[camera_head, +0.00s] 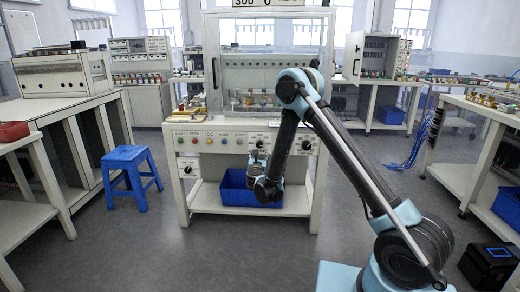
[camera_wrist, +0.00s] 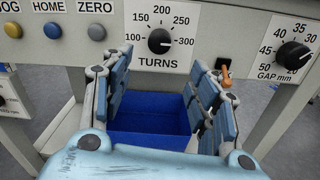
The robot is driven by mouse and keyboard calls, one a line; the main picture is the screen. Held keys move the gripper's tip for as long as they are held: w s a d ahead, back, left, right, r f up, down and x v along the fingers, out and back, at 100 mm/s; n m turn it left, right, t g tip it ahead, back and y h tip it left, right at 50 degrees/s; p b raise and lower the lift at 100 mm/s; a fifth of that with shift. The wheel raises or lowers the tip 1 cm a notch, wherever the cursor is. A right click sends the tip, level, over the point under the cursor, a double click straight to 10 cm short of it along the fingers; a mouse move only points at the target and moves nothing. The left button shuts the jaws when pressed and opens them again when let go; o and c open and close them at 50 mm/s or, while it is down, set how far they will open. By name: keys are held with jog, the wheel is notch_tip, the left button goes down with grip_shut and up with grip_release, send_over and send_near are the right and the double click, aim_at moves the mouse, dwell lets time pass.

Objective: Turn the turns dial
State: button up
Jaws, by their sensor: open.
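The turns dial (camera_wrist: 159,41) is a round black knob on the pale front panel, above the label TURNS. Numbers from 100 to 300 are set around it. A pale mark on the knob seems to point right, towards 300. My gripper (camera_wrist: 158,64) is open, with its blue-padded fingers left and right below the dial. Nothing is between the fingers, and they look apart from the knob. In the head view my gripper (camera_head: 258,158) is in front of the machine's lower panel, small and partly dark, so its gap is unclear there.
The gap dial (camera_wrist: 293,55) and an orange-tipped lever (camera_wrist: 226,76) are right of the turns dial. Coloured buttons (camera_wrist: 52,30) are on the left. A blue bin (camera_wrist: 150,112) lies below the panel. A blue stool (camera_head: 130,175) stands left; the floor between is clear.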

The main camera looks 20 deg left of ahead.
aim_at(260, 146)
jog(key=x, duration=1.3)
jog(key=c, duration=1.1)
